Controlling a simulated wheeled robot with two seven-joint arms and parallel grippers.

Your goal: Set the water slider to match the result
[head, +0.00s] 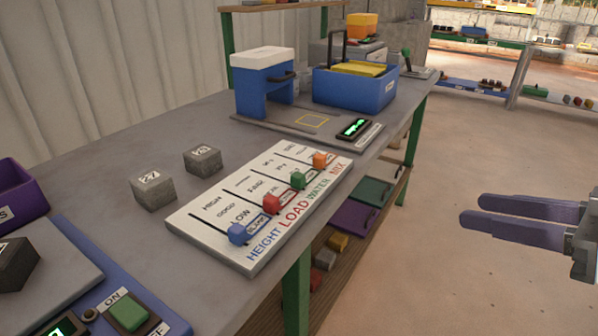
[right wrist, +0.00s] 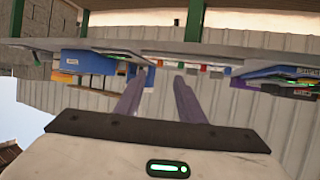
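A white slider board (head: 210,217) lies on the grey workbench (head: 120,120). It has four-column labels HEIGHT, LOAD, WATER and MIX. The green WATER slider knob (head: 298,180) is near the label end of its slot, between the red LOAD knob (head: 271,203) and the orange MIX knob (head: 320,160). The blue HEIGHT knob (head: 237,233) is at the left. A small display with green characters (head: 354,128) stands behind the board; its text is too small to read. My right gripper (head: 472,210) is open and empty, right of the bench and apart from the board. My left gripper is not in view.
Two grey blocks (head: 153,189) stand left of the board. A blue-and-white press (head: 265,85) and a blue bin (head: 345,90) stand at the back. A green ON switch (head: 128,313) is at the front left. The floor right of the bench is clear.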

